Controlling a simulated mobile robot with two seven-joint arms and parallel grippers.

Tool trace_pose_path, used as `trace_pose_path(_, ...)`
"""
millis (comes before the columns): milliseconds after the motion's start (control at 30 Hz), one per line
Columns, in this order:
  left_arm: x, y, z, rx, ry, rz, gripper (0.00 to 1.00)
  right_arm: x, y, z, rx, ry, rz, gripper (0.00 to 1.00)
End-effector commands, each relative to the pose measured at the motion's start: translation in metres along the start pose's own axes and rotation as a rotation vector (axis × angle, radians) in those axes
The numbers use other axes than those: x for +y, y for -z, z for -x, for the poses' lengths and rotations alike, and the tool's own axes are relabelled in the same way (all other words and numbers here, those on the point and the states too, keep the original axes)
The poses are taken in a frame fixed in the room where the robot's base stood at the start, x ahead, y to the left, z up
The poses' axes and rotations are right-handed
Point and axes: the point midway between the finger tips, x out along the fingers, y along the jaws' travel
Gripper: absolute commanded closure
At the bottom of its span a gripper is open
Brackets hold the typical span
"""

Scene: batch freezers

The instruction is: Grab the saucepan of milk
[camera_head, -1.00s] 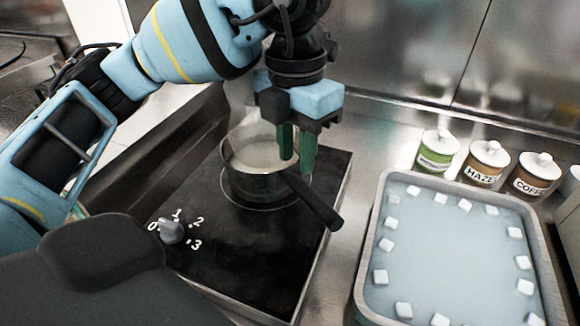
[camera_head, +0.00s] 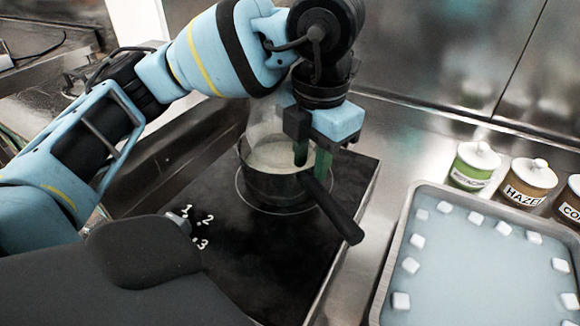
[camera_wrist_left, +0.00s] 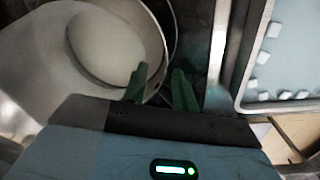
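The saucepan (camera_head: 268,185) stands upright on the black hot plate (camera_head: 235,240), with pale milk (camera_head: 272,154) in it. Its black handle (camera_head: 338,215) points toward the lower right. My left gripper (camera_head: 312,168) points down at the pan's handle-side rim, its green fingers close to the handle's base. In the left wrist view the fingers (camera_wrist_left: 160,82) are apart, with the milk (camera_wrist_left: 105,45) to their left. The gripper looks open; I cannot tell whether a finger touches the pan. My right gripper is not in view.
A tray (camera_head: 392,262) of pale blue liquid with white cubes stands right of the hot plate. Labelled jars, including a pistachio one (camera_head: 472,167) and a hazelnut one (camera_head: 526,186), stand behind it. A steel wall (camera_head: 440,60) closes the back.

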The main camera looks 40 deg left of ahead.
Motion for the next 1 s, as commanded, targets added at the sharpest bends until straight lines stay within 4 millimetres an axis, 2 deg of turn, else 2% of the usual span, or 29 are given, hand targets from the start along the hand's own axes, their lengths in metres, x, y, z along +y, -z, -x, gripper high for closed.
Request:
trace_pose_path(233, -0.001, 0.002, -0.034, 0.003, -0.001, 0.001, 0.72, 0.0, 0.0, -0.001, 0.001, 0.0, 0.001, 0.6)
trace_pose_path(567, -0.001, 0.002, -0.041, 0.001, 0.0, 0.0, 0.72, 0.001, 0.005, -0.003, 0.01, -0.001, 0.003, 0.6)
trace_pose_path(800, -0.001, 0.002, -0.041, 0.001, 0.0, 0.0, 1.0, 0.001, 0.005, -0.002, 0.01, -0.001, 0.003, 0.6)
trace_pose_path(1000, -0.001, 0.002, -0.041, 0.002, 0.0, 0.0, 1.0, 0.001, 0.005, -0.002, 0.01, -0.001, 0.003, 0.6)
